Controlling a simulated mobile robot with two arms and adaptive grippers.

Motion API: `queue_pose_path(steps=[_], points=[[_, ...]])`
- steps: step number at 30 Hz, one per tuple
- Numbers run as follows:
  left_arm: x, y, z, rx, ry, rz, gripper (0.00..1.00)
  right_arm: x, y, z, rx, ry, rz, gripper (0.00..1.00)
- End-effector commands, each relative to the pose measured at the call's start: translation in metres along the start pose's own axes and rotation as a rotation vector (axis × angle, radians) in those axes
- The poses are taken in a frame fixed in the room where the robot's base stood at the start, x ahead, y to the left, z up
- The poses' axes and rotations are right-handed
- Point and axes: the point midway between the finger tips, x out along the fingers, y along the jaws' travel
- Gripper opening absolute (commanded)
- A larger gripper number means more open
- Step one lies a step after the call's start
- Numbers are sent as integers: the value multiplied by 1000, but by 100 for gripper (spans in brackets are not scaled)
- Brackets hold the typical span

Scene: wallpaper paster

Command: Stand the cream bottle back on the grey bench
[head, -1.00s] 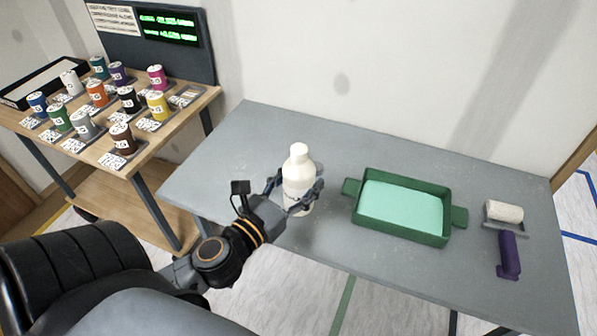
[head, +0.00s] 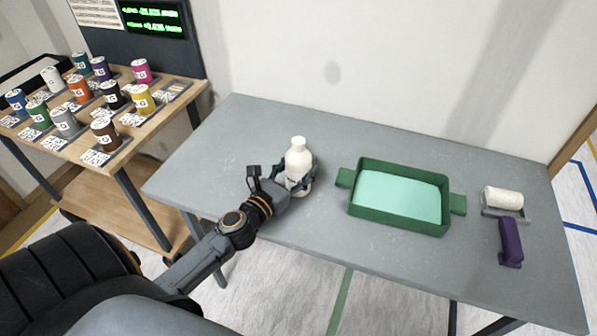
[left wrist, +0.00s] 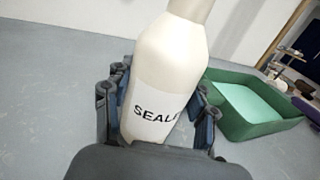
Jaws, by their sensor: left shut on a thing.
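The cream bottle (head: 298,163) is upright over the left half of the grey bench (head: 240,135). My left gripper (head: 293,182) is shut around its lower body. In the left wrist view the bottle (left wrist: 168,75) fills the middle, its label partly readable as "SEAL", with the fingers (left wrist: 160,112) on both sides. My right gripper is not in view.
A green tray (head: 357,200) with pale teal liquid stands right of the bottle. A white roller (head: 503,198) and its purple handle (head: 510,242) lie at the right end. A wooden table (head: 150,125) with several colored cans is at left. The bench behind the bottle is clear.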

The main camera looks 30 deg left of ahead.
Motion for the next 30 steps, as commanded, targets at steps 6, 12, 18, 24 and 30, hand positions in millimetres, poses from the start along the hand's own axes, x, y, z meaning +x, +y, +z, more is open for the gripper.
queue_pose_path(steps=[6, 12, 18, 24, 30], points=[[0, 0, 0, 2, -2, 0, 12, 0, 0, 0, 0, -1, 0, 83], [0, 0, -3, 1, -1, 1, 60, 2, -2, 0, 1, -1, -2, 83], [0, 0, -3, 1, -1, 1, 79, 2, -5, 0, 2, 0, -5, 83], [0, 0, -2, 1, -1, 0, 79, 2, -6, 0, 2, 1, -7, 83], [-14, 0, -2, -1, 1, 1, 79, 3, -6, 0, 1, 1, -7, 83]])
